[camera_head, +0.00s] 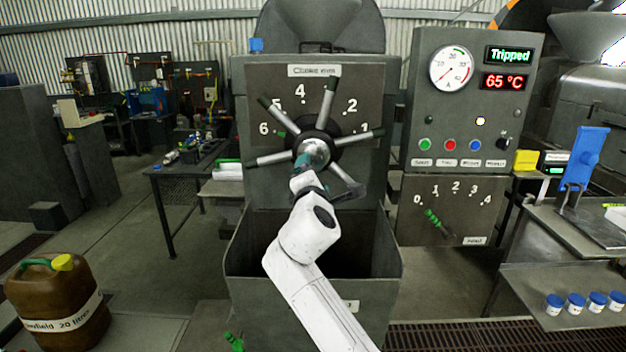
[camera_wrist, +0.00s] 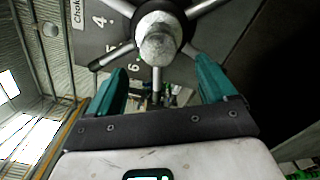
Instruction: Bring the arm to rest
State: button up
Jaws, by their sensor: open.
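My gripper (camera_wrist: 163,88) is open in the wrist view, its two teal fingers apart with nothing held between them. The metal hub (camera_wrist: 156,38) of a spoked handwheel is just beyond the fingertips; I cannot tell whether they touch it. In the head view my white arm reaches up from the bottom to the handwheel (camera_head: 316,150) on the grey machine front. My wrist is just below the hub and hides part of the lower spokes. Numbers from 1 to 6 ring the wheel.
An open grey bin (camera_head: 240,270) stands under the wheel. The control panel (camera_head: 472,100) to the right reads "Tripped" and 65 °C. A small dial with a green pointer (camera_head: 434,218) is below it. A brown canister (camera_head: 58,305) stands at lower left. Several blue-lidded jars (camera_head: 575,303) sit on the right shelf.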

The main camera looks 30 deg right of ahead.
dwell(0.5)
jog(key=s+a+f+m+g+y, duration=0.25)
jog(key=s+f+m+g, duration=0.2)
jog(key=s+f, duration=0.75)
jog(key=s+a+f+m+g+y, duration=0.25)
jog(key=s+f+m, duration=0.45)
jog(key=f, duration=0.9)
jog(key=s+a+f+m+g+y, duration=0.1)
jog(key=s+f+m+g, duration=0.1)
jog(key=s, duration=0.7)
jog(key=s+a+f+m+g+y, duration=0.2)
jog(key=s+f, duration=0.2)
jog(key=s, duration=0.6)
jog(key=s+a+f+m+g+y, duration=0.1)
jog(key=s+f+m+g, duration=0.1)
jog(key=s, duration=0.8)
notch_tip(320, 180, down, 2)
jog(key=shift+a+f+g+y, duration=0.1)
jog(key=shift+a+g+y, duration=0.1)
jog(key=shift+g+y, duration=0.25)
